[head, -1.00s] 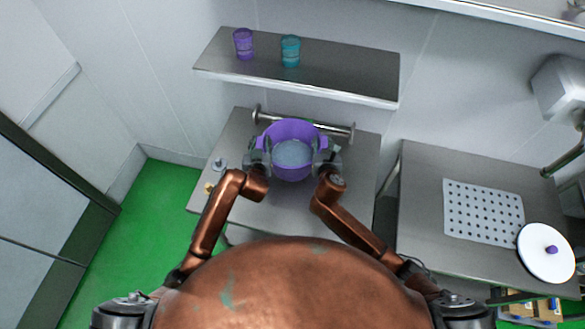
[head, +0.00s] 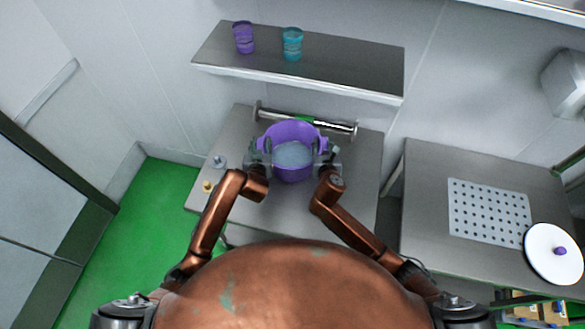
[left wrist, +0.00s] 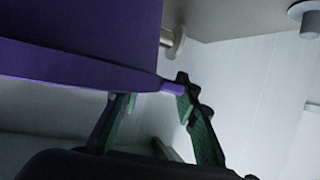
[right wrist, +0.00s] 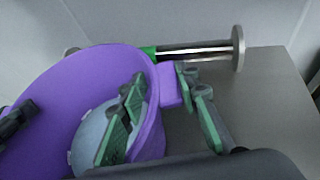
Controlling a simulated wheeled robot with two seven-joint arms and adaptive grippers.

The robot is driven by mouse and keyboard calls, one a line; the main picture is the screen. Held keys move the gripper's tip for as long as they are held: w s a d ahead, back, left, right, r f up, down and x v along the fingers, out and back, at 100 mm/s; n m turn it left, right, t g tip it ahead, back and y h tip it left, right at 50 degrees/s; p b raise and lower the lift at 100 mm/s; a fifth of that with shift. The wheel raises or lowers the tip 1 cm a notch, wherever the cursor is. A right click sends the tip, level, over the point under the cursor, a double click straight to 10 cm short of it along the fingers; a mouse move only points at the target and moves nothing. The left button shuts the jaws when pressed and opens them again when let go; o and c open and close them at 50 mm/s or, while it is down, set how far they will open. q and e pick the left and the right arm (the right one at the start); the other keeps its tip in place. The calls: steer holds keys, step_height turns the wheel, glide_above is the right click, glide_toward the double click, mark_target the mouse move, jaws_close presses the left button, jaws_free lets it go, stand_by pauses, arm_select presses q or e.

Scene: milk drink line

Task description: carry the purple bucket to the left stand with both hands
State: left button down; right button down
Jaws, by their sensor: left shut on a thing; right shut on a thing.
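The purple bucket (head: 293,174) is over the steel stand (head: 345,190) in the head view, with pale liquid (head: 293,154) inside. It looks upright. I cannot tell whether its bottom touches the stand. My left gripper (head: 262,158) is shut at the bucket's left side; the left wrist view shows a purple side tab (left wrist: 172,88) by its green-padded fingers. My right gripper (head: 325,158) is shut at the right side; in the right wrist view, one finger is over the bucket's inside and one outside, near a purple tab (right wrist: 170,85).
A metal bar (head: 335,126) with end discs runs along the stand's back. A shelf (head: 350,75) above holds a purple cup (head: 243,38) and a teal cup (head: 292,43). A right table (head: 430,220) carries a perforated mat (head: 490,212) and a white lid (head: 553,255).

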arm_select(q)
steer(key=shift+a+f+b, duration=0.35)
steer(key=shift+a, duration=0.15)
arm_select(e)
steer(key=shift+d+f, duration=0.2)
steer(key=shift+f, duration=0.15)
arm_select(q)
steer(key=c, duration=1.9)
jaws_free()
steer(key=shift+f, duration=0.3)
steer(key=shift+c, duration=0.2)
arm_select(e)
steer(key=c, duration=1.9)
jaws_free()
steer(key=shift+f, duration=0.3)
arm_select(q)
steer(key=o, duration=0.4)
steer(key=shift+d+r, duration=0.15)
arm_select(e)
steer(key=o, duration=0.4)
steer(key=shift+s+r, duration=0.1)
steer(key=shift+r, duration=0.05)
arm_select(q)
steer(key=shift+o, duration=0.2)
steer(key=shift+d, duration=0.1)
arm_select(e)
steer(key=shift+o, duration=0.2)
steer(key=shift+a, duration=0.15)
